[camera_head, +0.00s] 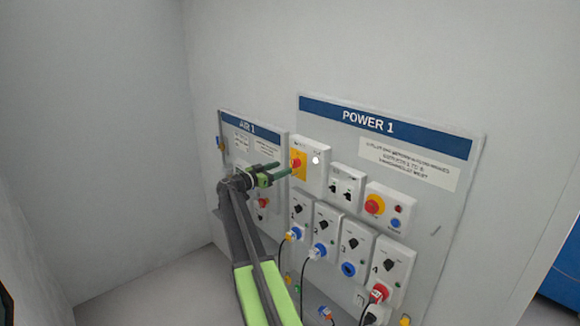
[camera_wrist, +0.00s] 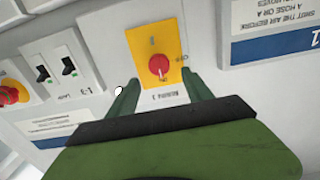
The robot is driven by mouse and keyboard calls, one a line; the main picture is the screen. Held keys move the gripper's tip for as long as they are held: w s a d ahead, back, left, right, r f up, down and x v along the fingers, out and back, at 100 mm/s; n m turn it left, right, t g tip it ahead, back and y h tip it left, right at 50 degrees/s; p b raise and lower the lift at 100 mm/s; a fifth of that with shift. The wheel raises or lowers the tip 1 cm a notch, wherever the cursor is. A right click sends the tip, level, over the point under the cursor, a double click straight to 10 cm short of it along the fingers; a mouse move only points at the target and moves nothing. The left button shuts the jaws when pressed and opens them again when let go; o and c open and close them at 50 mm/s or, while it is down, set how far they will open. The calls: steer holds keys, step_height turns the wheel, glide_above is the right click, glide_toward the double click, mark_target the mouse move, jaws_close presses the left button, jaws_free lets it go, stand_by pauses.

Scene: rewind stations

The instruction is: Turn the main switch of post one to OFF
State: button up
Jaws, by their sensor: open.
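The main switch (camera_head: 296,163) is a red knob on a yellow plate, on a white box at the upper left of the POWER 1 panel (camera_head: 440,180). In the wrist view, which appears upside down, the red knob (camera_wrist: 160,67) sits near the middle of its yellow plate (camera_wrist: 143,45). A pale mark on the knob points down in that view. Small lettering on the plate is hard to read. My gripper (camera_head: 286,170) is open in front of the switch. In the wrist view its green fingers (camera_wrist: 162,88) are spread on either side of the knob, with nothing between them.
A box with two black switches (camera_head: 347,186) and a red emergency button (camera_head: 375,204) are right of the main switch. Several black rotary switches with plugged cables lie below. The AIR 1 panel (camera_head: 235,125) is on the left, partly behind my arm.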

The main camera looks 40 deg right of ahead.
mark_target(293, 164)
steer(key=d, duration=0.6)
steer(key=shift+s+d, duration=0.2)
steer(key=shift+d, duration=0.2)
